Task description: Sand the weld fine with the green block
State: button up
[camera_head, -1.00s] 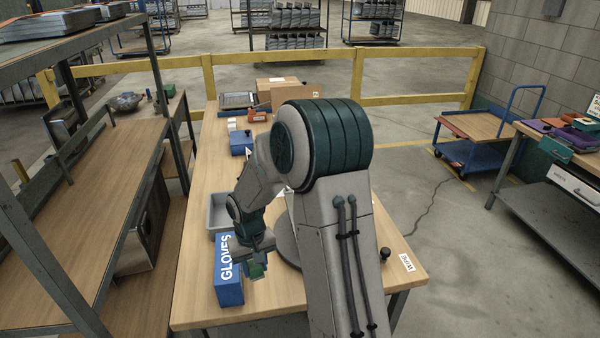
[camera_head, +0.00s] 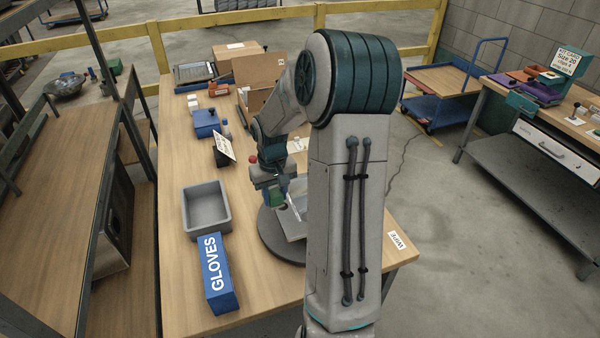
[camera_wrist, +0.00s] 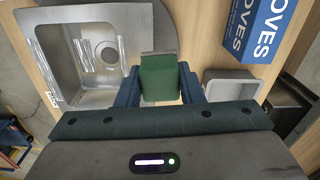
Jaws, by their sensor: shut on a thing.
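My gripper (camera_head: 272,190) is shut on the green block (camera_wrist: 160,80), whose far edge looks greyish; the block also shows in the head view (camera_head: 277,198). In the wrist view my gripper (camera_wrist: 160,88) has a blue finger on each side of the block. The grey metal sink (camera_wrist: 110,75) lies left of the block, with a round drain hole and several bright streaked patches. I cannot tell which patch is the weld, nor whether the block touches the sink. In the head view my arm hides most of the sink, which sits on a dark round turntable (camera_head: 275,242).
A grey bin (camera_head: 188,215) and a blue GLOVES box (camera_head: 228,300) stand left of the turntable on the wooden bench (camera_head: 180,160). A small sign (camera_head: 224,142), a blue box (camera_head: 205,117) and cardboard boxes (camera_head: 238,65) stand further back. A shelf rack (camera_head: 75,140) stands left.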

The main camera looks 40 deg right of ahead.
jog(key=s+d+r+p, duration=0.1)
jog(key=s+d+r, duration=0.25)
jog(key=d, duration=0.25)
jog(key=shift+m, duration=0.4)
jog(key=shift+w+d+f+b, duration=0.1)
jog(key=shift+w+f+b, duration=0.1)
jog(key=shift+f+b, duration=0.9)
jog(key=shift+w+d+f+b, duration=0.1)
jog(key=shift+w+f+b, duration=0.1)
jog(key=shift+f+b, duration=0.9)
jog(key=shift+a+f+p, duration=0.1)
jog(key=shift+f+p, duration=0.2)
